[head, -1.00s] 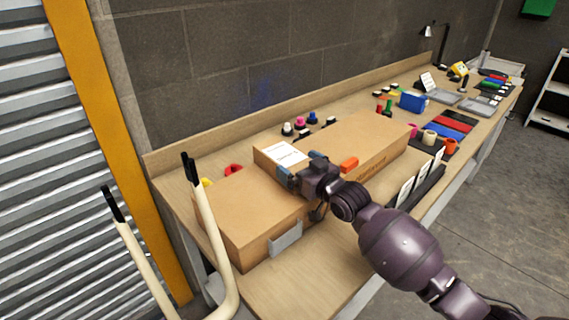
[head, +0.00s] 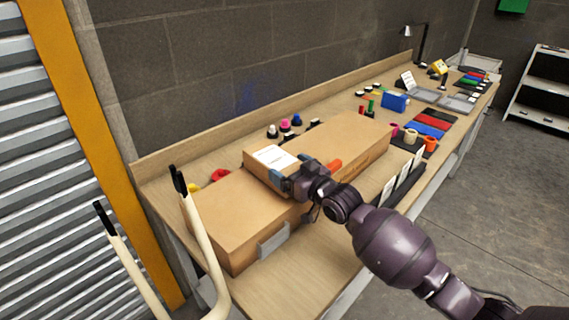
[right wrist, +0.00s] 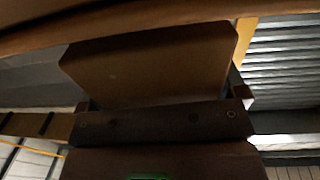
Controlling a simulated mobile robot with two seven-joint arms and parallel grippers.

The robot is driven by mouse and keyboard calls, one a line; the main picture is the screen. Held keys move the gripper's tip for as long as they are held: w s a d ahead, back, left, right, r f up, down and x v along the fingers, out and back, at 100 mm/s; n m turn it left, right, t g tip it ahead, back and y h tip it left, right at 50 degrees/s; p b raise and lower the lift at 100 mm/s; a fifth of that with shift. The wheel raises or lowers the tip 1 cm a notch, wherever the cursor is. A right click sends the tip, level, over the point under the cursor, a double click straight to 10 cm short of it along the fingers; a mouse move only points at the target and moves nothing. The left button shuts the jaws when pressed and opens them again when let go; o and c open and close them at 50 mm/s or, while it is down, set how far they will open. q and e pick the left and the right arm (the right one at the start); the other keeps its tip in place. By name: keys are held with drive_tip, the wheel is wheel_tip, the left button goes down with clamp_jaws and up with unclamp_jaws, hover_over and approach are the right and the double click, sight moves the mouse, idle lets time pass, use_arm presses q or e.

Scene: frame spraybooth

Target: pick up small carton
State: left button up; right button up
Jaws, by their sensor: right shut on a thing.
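The small carton (head: 259,160) is a brown box with a white label (head: 275,157) on its top. It shows in the head view at the near end of the bench, between two larger cartons. My right gripper (head: 283,181) is shut on the small carton at its near right side. In the right wrist view a brown carton face (right wrist: 150,65) fills the space between the fingers. I cannot tell in the head view whether the carton's underside touches anything. My left gripper is not in view.
A large brown carton (head: 220,220) lies at the bench's near end, and a long carton (head: 350,135) lies behind. Black file holders (head: 402,188) stand at the front edge. Cream posts with black tips (head: 195,225) rise at the left. Bare bench (head: 300,270) shows in front.

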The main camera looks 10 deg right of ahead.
drive_tip(key=f+p+v, duration=0.1)
drive_tip(key=p+v, duration=0.6)
drive_tip(key=v, duration=2.3)
drive_tip(key=w+a+r+m+t+h+b, duration=0.2)
drive_tip(key=w+a+r+m+h+b, duration=0.1)
drive_tip(key=w+a+m+h, duration=0.3)
drive_tip(key=w+a+r+h, duration=0.1)
drive_tip(key=w+a+h, duration=0.1)
drive_tip(key=h, duration=0.1)
drive_tip(key=shift+w+a, duration=0.3)
drive_tip(key=shift+w+r, duration=0.1)
